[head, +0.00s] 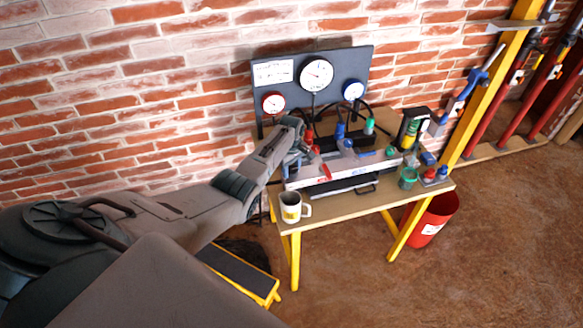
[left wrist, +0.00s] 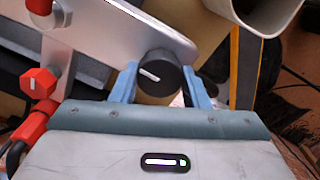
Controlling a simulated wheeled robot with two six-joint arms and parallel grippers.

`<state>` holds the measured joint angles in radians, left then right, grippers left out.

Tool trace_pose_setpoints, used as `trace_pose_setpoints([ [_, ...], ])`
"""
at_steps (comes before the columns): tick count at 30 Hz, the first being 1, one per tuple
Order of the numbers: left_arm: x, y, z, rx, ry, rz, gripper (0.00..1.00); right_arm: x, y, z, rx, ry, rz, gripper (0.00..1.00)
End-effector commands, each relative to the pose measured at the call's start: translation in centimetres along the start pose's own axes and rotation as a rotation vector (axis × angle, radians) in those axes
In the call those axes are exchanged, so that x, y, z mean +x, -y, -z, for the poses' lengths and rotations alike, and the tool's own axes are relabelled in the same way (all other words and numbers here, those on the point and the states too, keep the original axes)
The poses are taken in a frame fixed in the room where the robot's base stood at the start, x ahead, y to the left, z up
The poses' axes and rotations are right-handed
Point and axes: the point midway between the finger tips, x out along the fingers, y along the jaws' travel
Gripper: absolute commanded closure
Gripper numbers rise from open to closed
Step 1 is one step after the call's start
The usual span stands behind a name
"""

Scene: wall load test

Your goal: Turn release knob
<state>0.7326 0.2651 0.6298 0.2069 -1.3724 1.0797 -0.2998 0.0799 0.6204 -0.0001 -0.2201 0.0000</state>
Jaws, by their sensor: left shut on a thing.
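A round black knob (left wrist: 160,72) with a white pointer line sits between the blue fingers of my left gripper (left wrist: 160,80) in the left wrist view. The fingers are shut on its sides, and its pointer slants from upper left to lower right. The knob is at the edge of a light grey metal panel (left wrist: 110,35). In the head view my left gripper (head: 300,152) reaches the left end of the bench unit (head: 345,172), and its wrist hides the knob there. My right gripper is not in view.
A mug (head: 291,207) stands at the bench's front left corner, close to the gripper. A red hexagonal knob (left wrist: 38,84) is left of the gripper. A gauge board (head: 335,88) stands behind. A red bucket (head: 432,222) is on the floor at the right.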

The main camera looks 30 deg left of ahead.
Motion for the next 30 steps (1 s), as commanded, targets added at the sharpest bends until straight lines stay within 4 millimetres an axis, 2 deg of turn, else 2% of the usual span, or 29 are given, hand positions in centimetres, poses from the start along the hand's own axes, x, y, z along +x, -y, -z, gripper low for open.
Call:
trace_pose_setpoints([
  [19,-0.28,-0.2,0.16,-0.053,-0.005,-0.006,0.82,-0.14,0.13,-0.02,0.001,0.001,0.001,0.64],
  [20,-0.28,-0.2,0.16,-0.053,-0.005,-0.006,0.57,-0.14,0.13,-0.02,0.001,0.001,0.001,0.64],
  [23,-0.23,-0.16,0.13,-0.053,-0.004,-0.005,0.37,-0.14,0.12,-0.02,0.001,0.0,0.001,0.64],
  [30,-0.11,-0.08,0.06,-0.052,-0.002,-0.002,0.37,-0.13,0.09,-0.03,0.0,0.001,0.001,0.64],
])
